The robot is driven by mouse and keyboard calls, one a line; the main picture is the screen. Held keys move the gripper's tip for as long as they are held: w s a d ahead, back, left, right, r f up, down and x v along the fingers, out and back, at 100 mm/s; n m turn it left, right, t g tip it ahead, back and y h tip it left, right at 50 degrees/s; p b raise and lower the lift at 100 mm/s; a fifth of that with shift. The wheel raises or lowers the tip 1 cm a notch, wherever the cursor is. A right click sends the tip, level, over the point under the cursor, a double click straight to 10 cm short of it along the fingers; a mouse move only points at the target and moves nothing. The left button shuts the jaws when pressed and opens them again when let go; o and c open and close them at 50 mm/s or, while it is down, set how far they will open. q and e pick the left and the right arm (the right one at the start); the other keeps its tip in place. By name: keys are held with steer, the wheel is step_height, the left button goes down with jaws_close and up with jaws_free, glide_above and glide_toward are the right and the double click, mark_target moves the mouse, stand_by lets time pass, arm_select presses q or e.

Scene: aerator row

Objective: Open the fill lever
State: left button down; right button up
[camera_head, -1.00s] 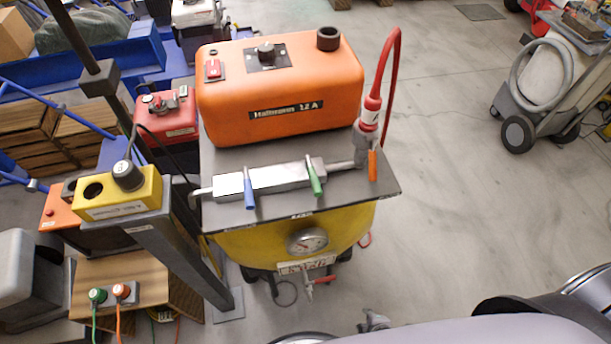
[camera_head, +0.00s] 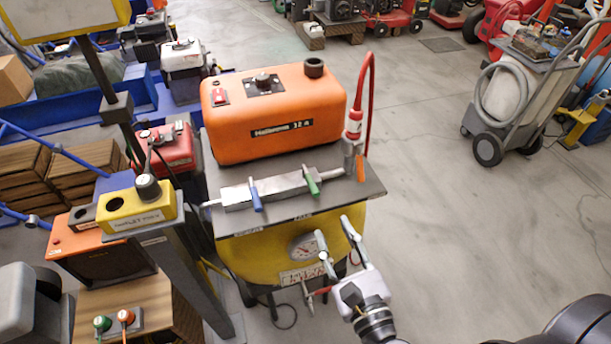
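A grey metal valve block (camera_head: 280,190) lies on the dark top plate of a yellow tank (camera_head: 262,252). It carries a blue lever (camera_head: 256,196) and a green lever (camera_head: 311,181). An orange lever (camera_head: 361,168) sits at the right end, below a red hose fitting (camera_head: 354,126). Labels on the plate's front edge are too small to read, so I cannot tell which is the fill lever. My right gripper (camera_head: 332,232) is open and empty, its two fingers apart, in front of the tank and below the green and orange levers. My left gripper is out of view.
An orange box (camera_head: 275,112) stands behind the valve block. A red hose (camera_head: 370,95) loops up at the right. A yellow switch box (camera_head: 139,211) on a dark post stands left of the tank. A pressure gauge (camera_head: 304,247) is on the tank front.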

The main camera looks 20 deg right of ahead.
steer(key=p, duration=0.2)
glide_toward(307, 171)
steer(key=w+p, duration=0.1)
steer(key=w, duration=0.5)
steer(key=w+p, duration=0.1)
steer(key=w, duration=0.2)
steer(key=shift+a+f+p, duration=0.15)
steer(key=shift+f+p, duration=0.15)
steer(key=shift+f, duration=0.05)
steer(key=shift+w, duration=0.55)
steer(key=shift+c, duration=0.4)
jaws_close()
